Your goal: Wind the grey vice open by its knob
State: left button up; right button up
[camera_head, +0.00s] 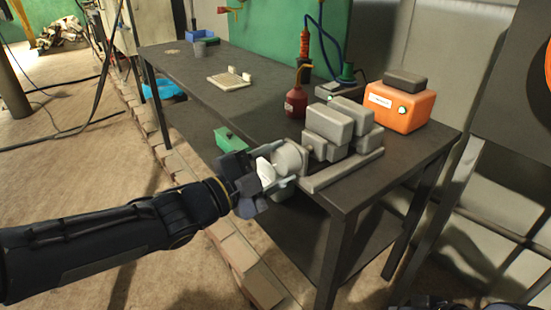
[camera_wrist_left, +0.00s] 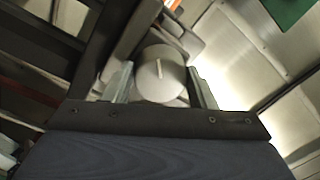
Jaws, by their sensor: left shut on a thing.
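The grey vice (camera_head: 328,132) sits at the near right end of the dark workbench, its blocky jaws on a long grey base. Its round grey knob (camera_head: 291,157) sticks out to the left, past the bench edge. My left gripper (camera_head: 277,168) is shut on the knob, a finger on either side of it. In the left wrist view the knob (camera_wrist_left: 160,78) shows end-on as a pale disc with a light line mark, between the two fingers of my left gripper (camera_wrist_left: 161,88). How wide the vice jaws stand apart is hard to tell.
On the dark workbench (camera_head: 262,92) an orange box (camera_head: 399,108) stands behind the vice. A red oil can (camera_head: 296,102) stands left of it. A pale tray (camera_head: 229,80) lies farther back. A green box (camera_head: 230,139) is below the bench's front edge.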

pick_arm(q)
jog(key=n+p, duration=0.2)
jog(key=n, duration=0.2)
jog(key=shift+r+n, duration=0.15)
jog(key=shift+n, duration=0.25)
jog(key=n+p, duration=0.2)
jog(key=n, duration=0.1)
jog(key=shift+s+n+y+p, duration=0.1)
jog(key=shift+n+y+p, duration=0.2)
jog(key=shift+p, duration=0.1)
jog(key=n+p, duration=0.3)
jog(key=n, duration=0.1)
jog(key=shift+d+n, duration=0.1)
jog(key=shift+n, duration=0.2)
jog(key=n+p, duration=0.3)
jog(key=shift+r+n, duration=0.1)
jog(key=shift+n, duration=0.2)
jog(key=n+p, duration=0.4)
jog(key=shift+g, duration=0.4)
jog(key=n+p, duration=0.3)
jog(key=shift+r+n, duration=0.1)
jog(key=shift+n, duration=0.3)
jog(key=n+p, duration=0.2)
jog(key=n, duration=0.1)
jog(key=shift+g, duration=0.4)
jog(key=shift+n+p, duration=1)
jog(key=shift+n, duration=0.7)
